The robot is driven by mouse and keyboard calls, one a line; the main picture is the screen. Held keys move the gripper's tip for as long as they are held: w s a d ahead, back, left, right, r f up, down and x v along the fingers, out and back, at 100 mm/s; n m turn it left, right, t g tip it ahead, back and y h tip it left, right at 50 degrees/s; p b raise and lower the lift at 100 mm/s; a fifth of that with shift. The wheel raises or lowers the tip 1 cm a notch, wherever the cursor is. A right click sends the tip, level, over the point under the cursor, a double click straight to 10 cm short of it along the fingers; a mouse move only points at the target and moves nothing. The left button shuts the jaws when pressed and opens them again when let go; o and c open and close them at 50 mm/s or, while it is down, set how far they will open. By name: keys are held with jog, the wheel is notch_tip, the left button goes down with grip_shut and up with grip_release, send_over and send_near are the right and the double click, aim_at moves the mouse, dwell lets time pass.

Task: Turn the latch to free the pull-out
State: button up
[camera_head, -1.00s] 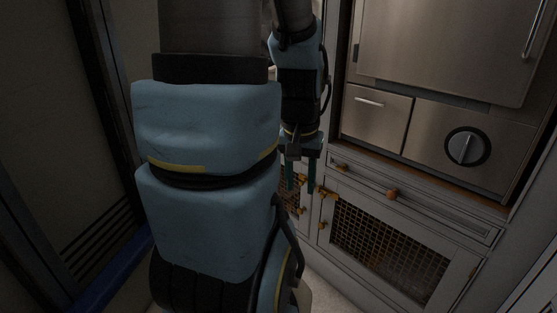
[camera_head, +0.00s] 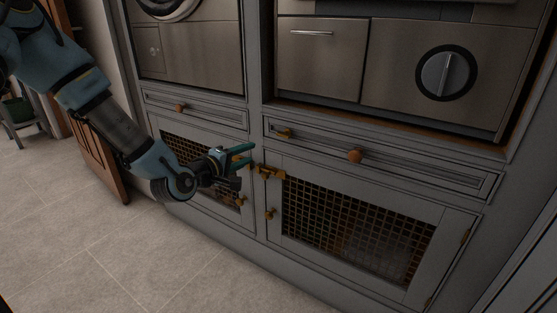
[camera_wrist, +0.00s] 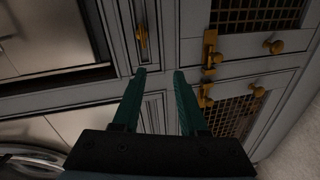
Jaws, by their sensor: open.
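The pull-out (camera_head: 430,181) is a grey drawer front with a round orange-brown knob (camera_head: 355,156) at its middle. A small brass latch (camera_head: 283,133) sits at its left end and also shows in the wrist view (camera_wrist: 142,36), ahead of my fingers. I cannot tell from its angle whether it holds the pull-out. The drawer looks closed. My gripper (camera_head: 252,155) is open and empty, in front of the upright between the two cabinet bays, left of and slightly below the latch. In the wrist view its teal fingers (camera_wrist: 160,72) are apart with nothing between them.
Below are mesh-fronted doors (camera_head: 350,235) with brass catches (camera_head: 268,172) and knobs (camera_head: 270,213), close to my gripper. Another drawer (camera_head: 195,110) is at left. A steel appliance with a dial (camera_head: 447,73) stands above. The tiled floor (camera_head: 130,255) in front is clear.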

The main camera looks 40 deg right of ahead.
aim_at(285, 134)
jog(key=d+n+h+b, duration=0.1)
jog(key=d+h, duration=0.1)
jog(key=d, duration=1.1)
jog(key=shift+w+r+n, duration=0.25)
jog(key=shift+r+n, duration=0.05)
jog(key=shift+d, duration=0.1)
jog(key=shift+c, duration=0.4)
grip_shut()
